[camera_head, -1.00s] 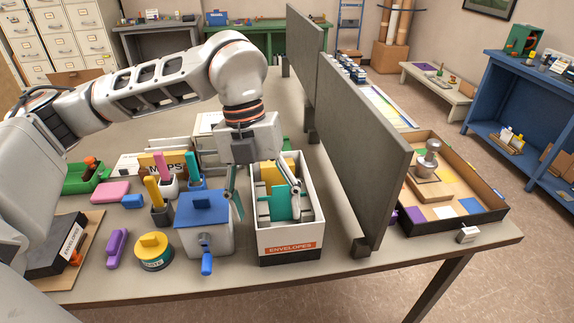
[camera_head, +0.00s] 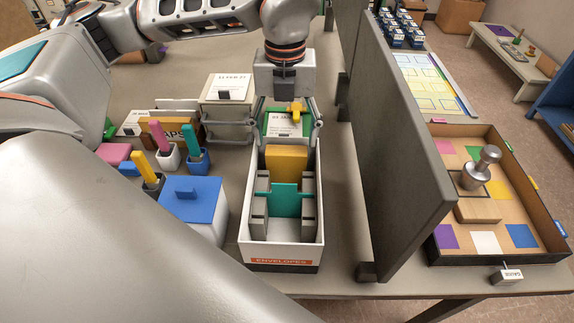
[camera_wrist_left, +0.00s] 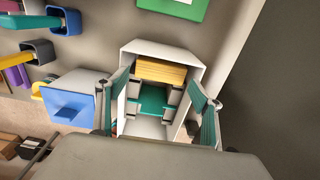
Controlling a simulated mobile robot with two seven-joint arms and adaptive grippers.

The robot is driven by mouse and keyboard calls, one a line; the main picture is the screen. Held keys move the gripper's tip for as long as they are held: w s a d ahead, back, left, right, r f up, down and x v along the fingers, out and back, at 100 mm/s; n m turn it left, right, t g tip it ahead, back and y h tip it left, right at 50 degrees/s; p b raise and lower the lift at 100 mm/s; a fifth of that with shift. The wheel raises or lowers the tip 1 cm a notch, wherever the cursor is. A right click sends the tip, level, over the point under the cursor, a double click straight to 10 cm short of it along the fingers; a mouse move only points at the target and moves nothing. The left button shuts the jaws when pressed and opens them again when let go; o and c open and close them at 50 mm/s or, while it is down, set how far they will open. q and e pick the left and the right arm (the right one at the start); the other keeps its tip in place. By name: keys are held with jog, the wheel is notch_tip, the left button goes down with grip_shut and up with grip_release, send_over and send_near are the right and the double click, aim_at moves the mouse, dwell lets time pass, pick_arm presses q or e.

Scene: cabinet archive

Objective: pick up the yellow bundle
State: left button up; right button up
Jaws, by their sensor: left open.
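The yellow bundle (camera_head: 287,160) stands upright at the back of a white box (camera_head: 280,254) labelled ENVELOPES. A teal divider (camera_head: 286,200) and grey blocks sit in front of it. My left gripper (camera_head: 287,135) points down above the back of the box, open, with one finger to each side of the bundle in the picture. The wrist view also shows the bundle (camera_wrist_left: 160,72) between the spread fingers, with nothing held. I cannot tell the exact height of the fingertips above it. My right gripper is not in view.
A grey partition (camera_head: 400,150) stands close to the right of the box. A blue-lidded container (camera_head: 190,198) and pen cups stand to the left. A green-framed card with a yellow object (camera_head: 295,110) is behind the box. A cardboard tray (camera_head: 470,258) lies beyond the partition.

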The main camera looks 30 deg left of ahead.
aim_at(286, 150)
pick_arm(q)
jog(key=shift+f, duration=1.8)
jog(key=c, duration=1.1)
jog(key=shift+c, duration=0.2)
jog(key=shift+r, duration=0.15)
notch_tip(286, 150, up, 20)
jog(key=o, duration=0.4)
jog(key=shift+c, duration=0.3)
